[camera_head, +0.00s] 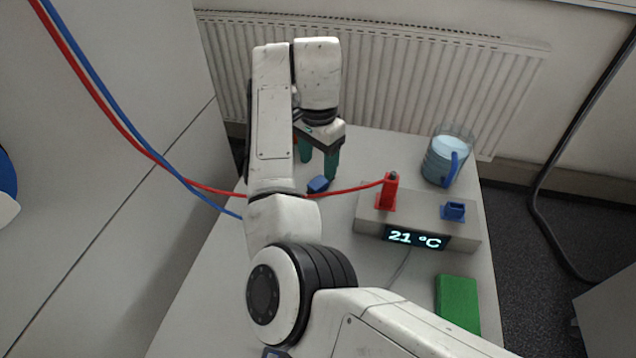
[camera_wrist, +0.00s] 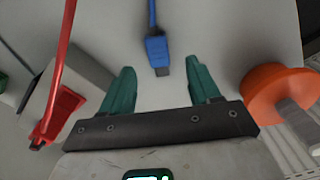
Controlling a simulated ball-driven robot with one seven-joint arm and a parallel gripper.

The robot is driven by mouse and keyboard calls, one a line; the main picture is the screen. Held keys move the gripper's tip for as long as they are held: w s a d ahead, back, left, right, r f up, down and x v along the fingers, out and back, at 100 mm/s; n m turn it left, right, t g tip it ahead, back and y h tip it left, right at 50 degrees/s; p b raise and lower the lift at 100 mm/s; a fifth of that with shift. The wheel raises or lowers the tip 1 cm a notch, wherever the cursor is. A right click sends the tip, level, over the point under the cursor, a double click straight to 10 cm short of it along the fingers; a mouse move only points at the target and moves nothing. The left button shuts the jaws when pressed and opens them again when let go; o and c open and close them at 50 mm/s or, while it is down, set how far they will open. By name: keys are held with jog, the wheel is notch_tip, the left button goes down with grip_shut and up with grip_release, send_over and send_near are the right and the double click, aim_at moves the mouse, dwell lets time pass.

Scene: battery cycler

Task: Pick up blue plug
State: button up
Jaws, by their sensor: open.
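The blue plug (camera_head: 318,184) lies on the white table, left of the grey device box, with its blue cable partly hidden by my arm in the head view. In the wrist view the blue plug (camera_wrist: 158,53) shows near the top middle, its cable running up and its dark tip towards me. My gripper (camera_head: 318,172) has green fingers and points down behind the plug. In the wrist view my gripper (camera_wrist: 158,80) is open and empty, with the plug beyond and between the fingertips. I cannot tell the exact height gap.
A red plug (camera_head: 388,190) stands in the grey device box (camera_head: 370,228), which has a blue socket (camera_head: 453,210) and a "21 °C" display. A jug (camera_head: 446,160) stands behind it, a green block (camera_head: 457,302) in front. An orange round thing (camera_wrist: 270,88) is right of my gripper.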

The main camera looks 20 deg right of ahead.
aim_at(320, 181)
notch_tip(320, 181, down, 6)
jog(key=shift+d+r, duration=0.15)
jog(key=shift+s, duration=0.1)
grip_shut()
dwell(0.6)
jog(key=shift+r, duration=0.2)
jog(key=shift+r, duration=0.65)
jog(key=s+d+r+p, duration=0.2)
jog(key=s+r+p, duration=0.2)
jog(key=s+r, duration=0.7)
jog(key=s, duration=0.2)
jog(key=shift+s+r, duration=0.2)
jog(key=shift+s, duration=0.2)
